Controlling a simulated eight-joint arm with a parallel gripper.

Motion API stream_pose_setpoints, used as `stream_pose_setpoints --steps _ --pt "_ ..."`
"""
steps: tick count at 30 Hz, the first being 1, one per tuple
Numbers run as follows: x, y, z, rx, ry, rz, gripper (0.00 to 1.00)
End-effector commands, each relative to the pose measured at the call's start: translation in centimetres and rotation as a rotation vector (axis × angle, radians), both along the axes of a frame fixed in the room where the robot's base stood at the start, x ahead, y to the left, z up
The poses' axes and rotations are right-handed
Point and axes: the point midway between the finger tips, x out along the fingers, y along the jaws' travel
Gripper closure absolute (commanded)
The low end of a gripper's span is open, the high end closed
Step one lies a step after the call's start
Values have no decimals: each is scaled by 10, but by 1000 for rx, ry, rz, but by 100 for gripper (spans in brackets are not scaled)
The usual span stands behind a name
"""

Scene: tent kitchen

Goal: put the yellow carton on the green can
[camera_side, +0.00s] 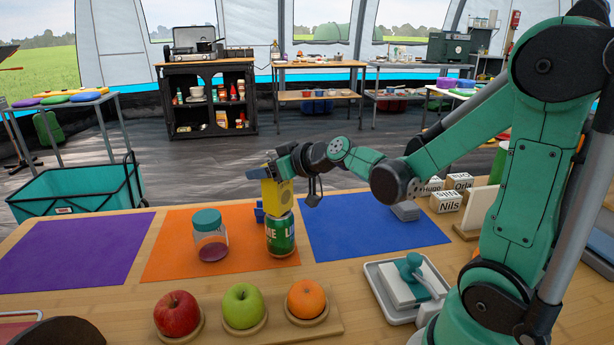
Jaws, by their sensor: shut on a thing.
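The green can (281,238) stands upright on the right part of the orange mat, near its edge with the blue mat. The yellow carton (279,196) is directly over the can, with its lower end at the can's top. I cannot tell whether it rests on the can or hangs just above it. My gripper (272,173) reaches in from the right and is shut on the carton's upper part. The fingers partly hide the carton's top.
A jar with a teal lid (209,236) stands left of the can, and a blue object (259,212) is close behind it. An apple-and-orange board (275,328) lies in front. A grey tray (371,276) is at right. The purple mat (70,250) is bare.

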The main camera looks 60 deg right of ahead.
Motion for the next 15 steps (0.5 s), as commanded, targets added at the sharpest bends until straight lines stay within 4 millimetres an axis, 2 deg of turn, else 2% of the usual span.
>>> stream_pose_setpoints --steps 4,5,6,8,15 --pt "0 0 -3 0 0 0 87" --pt "0 0 -3 0 0 0 32" --pt "0 0 -2 0 0 0 21" --pt "0 0 -2 0 0 0 7" --pt "0 0 -2 0 0 0 7"
